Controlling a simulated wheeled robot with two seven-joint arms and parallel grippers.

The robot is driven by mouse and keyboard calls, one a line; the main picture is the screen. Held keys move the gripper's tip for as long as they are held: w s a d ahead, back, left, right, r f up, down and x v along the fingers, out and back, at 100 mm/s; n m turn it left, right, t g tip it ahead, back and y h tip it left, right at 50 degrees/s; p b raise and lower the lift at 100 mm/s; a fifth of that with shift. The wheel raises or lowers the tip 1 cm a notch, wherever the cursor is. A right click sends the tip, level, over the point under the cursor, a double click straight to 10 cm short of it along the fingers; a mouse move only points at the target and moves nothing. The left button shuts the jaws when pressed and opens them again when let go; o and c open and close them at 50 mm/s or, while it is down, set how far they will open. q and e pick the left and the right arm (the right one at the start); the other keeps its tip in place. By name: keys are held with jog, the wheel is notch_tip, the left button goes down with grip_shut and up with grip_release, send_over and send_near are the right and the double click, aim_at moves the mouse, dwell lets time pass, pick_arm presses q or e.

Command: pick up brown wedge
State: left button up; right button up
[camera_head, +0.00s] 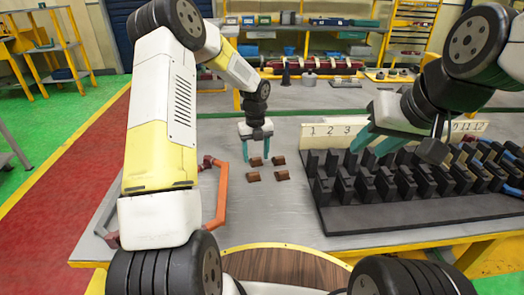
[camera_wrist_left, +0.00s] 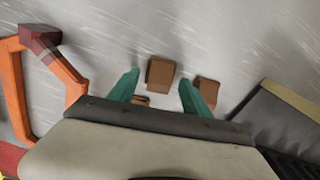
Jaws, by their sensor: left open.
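Several brown wedges lie in a small group on the grey table; the head view shows a back-left wedge (camera_head: 256,161), a back-right wedge (camera_head: 279,160), a front-left wedge (camera_head: 253,176) and a front-right wedge (camera_head: 282,175). My left gripper (camera_head: 256,151) points down over the back-left part of the group, green fingers apart and empty. In the left wrist view, one wedge (camera_wrist_left: 161,72) shows between and just beyond the fingertips (camera_wrist_left: 158,82). Another wedge (camera_wrist_left: 207,90) is partly behind the right finger, and a third (camera_wrist_left: 141,101) is mostly hidden. My right gripper (camera_head: 374,143) has its fingers apart above the black rack.
A black rack (camera_head: 420,215) with rows of upright black blocks and a numbered strip (camera_head: 335,132) stands right of the wedges. An orange-red bent handle (camera_head: 221,195) lies to the left, also in the left wrist view (camera_wrist_left: 65,75). Shelves with parts stand behind.

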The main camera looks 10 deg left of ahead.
pick_arm(q)
jog(key=shift+f, duration=0.45)
jog(key=shift+c, duration=0.3)
jog(key=c, duration=1.2)
jog(key=shift+o, duration=0.2)
jog(key=shift+r, duration=0.15)
